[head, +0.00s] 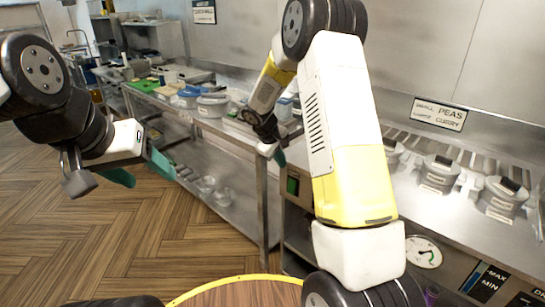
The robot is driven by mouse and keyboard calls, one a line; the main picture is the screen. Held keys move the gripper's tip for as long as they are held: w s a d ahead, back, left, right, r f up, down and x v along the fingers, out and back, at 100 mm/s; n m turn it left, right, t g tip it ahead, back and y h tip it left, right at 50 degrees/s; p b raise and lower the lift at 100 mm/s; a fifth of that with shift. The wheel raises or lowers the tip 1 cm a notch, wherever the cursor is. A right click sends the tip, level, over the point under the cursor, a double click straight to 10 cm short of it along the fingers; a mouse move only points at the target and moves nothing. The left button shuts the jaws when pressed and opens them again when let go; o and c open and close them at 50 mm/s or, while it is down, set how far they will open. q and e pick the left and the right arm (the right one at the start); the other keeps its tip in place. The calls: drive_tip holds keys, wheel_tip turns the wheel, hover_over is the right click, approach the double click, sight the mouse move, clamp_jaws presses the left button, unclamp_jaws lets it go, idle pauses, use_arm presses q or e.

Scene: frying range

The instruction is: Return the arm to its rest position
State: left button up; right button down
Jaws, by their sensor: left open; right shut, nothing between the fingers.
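My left arm comes in from the left edge. Its gripper (140,170) is open and empty, with the two green fingertips apart, over the wood floor in front of the steel bench. My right arm (340,130), white and yellow with black joints, rises from the bottom, bends at the top and comes down behind itself. Its gripper (279,157) is shut with nothing seen in it, near the corner of the bench and the fryer counter. Part of the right gripper is hidden behind the arm's own white and yellow link.
The steel bench (243,137) holds several lidded grey tubs and a green board (144,86). Glass bowls (206,184) stand on its lower shelf. The counter at right has lidded containers (438,174), a gauge (423,252) and a wall sign (439,114). The floor at left is clear.

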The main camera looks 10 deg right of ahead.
drive_tip(key=shift+r, duration=0.1)
drive_tip(key=s+r+m+y, duration=0.3)
drive_tip(key=s+r+m, duration=0.1)
drive_tip(key=s+r, duration=1.2)
drive_tip(key=s+a+r+m+t+y, duration=0.1)
drive_tip(key=s+r, duration=0.2)
drive_tip(key=s, duration=0.5)
drive_tip(key=s+a+r+m+t+y, duration=0.2)
drive_tip(key=s+r, duration=0.1)
drive_tip(key=s, duration=0.6)
drive_tip(key=shift+a, duration=0.25)
drive_tip(key=shift+s, duration=0.1)
